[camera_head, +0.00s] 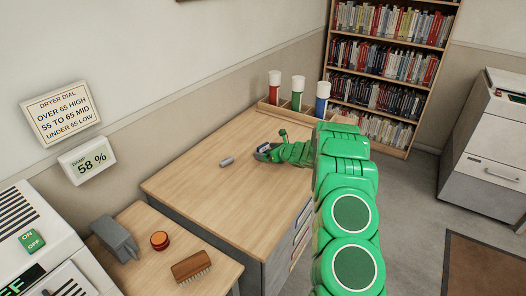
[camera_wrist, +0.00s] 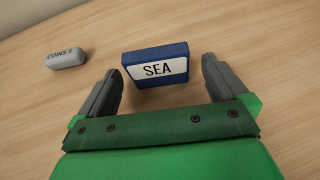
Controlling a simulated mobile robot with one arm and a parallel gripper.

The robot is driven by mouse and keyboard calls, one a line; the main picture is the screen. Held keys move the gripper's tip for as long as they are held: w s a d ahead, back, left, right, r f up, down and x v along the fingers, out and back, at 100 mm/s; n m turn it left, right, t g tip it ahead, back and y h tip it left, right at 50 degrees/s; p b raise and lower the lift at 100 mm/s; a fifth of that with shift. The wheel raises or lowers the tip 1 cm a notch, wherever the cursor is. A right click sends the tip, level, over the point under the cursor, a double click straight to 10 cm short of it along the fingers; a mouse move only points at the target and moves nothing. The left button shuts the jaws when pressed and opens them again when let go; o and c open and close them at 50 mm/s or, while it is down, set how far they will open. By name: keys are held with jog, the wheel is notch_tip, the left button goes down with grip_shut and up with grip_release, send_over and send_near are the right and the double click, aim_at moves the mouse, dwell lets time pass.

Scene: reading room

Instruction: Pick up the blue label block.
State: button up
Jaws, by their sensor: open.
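The blue label block (camera_wrist: 155,66) lies on the wooden table in the wrist view, with a white face that reads "SEA". My gripper (camera_wrist: 161,80) is open, with its two grey fingers on the left and right of the block's near part. The fingers do not appear to touch it, and most of the block shows beyond the fingertips. In the head view my gripper (camera_head: 262,152) is low over the table top. There the block is hidden or too small to make out.
A grey eraser-like piece (camera_wrist: 67,60) marked "COINS" lies left of the block; it also shows in the head view (camera_head: 226,162). A wooden rack at the table's back holds red, green and blue tubes (camera_head: 297,92). The table's left part (camera_head: 190,185) is clear.

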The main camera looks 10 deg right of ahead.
jog(key=shift+w+a+f, duration=0.25)
jog(key=shift+w+a, duration=0.05)
jog(key=shift+w, duration=0.05)
jog(key=shift+c, duration=0.2)
jog(key=c, duration=1.1)
jog(key=shift+r, duration=0.15)
